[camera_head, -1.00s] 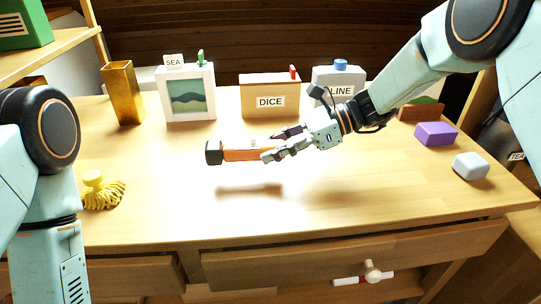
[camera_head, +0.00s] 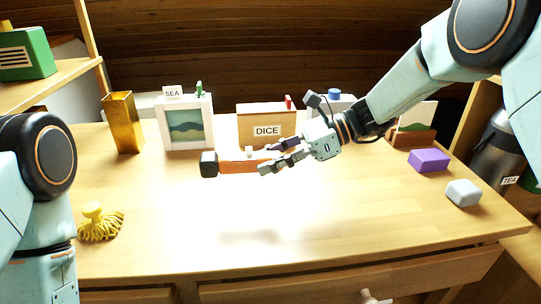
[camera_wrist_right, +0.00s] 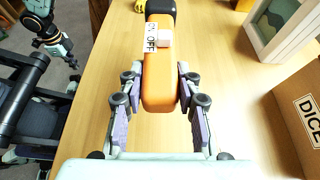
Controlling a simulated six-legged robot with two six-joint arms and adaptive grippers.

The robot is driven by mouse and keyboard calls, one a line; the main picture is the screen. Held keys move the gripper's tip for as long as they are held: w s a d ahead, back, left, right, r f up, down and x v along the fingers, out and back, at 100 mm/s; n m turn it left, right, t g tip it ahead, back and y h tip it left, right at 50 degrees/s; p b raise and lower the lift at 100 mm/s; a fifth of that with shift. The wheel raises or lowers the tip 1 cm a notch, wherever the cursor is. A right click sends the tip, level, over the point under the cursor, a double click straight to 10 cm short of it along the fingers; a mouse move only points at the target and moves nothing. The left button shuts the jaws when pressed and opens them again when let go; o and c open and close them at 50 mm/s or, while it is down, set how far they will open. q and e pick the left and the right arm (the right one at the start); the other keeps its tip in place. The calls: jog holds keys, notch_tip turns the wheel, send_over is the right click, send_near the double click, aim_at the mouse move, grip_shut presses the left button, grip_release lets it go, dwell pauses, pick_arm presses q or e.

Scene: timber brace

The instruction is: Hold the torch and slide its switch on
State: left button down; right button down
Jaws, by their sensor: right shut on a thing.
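The torch (camera_head: 238,167) has an orange body and a black head (camera_head: 208,164) pointing left, and is held level above the table. My right gripper (camera_head: 268,157) is shut on the rear of its body; in the right wrist view its fingers (camera_wrist_right: 159,92) flank the orange body (camera_wrist_right: 160,85). A white switch (camera_wrist_right: 165,38) sits on top, beside the OFF label (camera_wrist_right: 151,44); it also shows small in the head view (camera_head: 249,150). My left arm stands at the left, its gripper outside the head view. A gripper-like end (camera_wrist_right: 58,45) shows small in the wrist view, fingers unclear.
A gold vase (camera_head: 123,122), the SEA box (camera_head: 186,122) and the DICE box (camera_head: 266,126) stand at the back. A yellow tasselled thing (camera_head: 100,224) lies at left. A purple block (camera_head: 429,160) and a grey block (camera_head: 463,193) lie at right. The middle table is clear.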

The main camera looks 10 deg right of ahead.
aim_at(271, 201)
jog(key=shift+f+b, duration=1.6)
jog(key=shift+f, duration=2.8)
jog(key=shift+f, duration=0.15)
jog(key=c, duration=0.8)
grip_release()
jog(key=shift+c, duration=0.2)
jog(key=shift+d, duration=0.1)
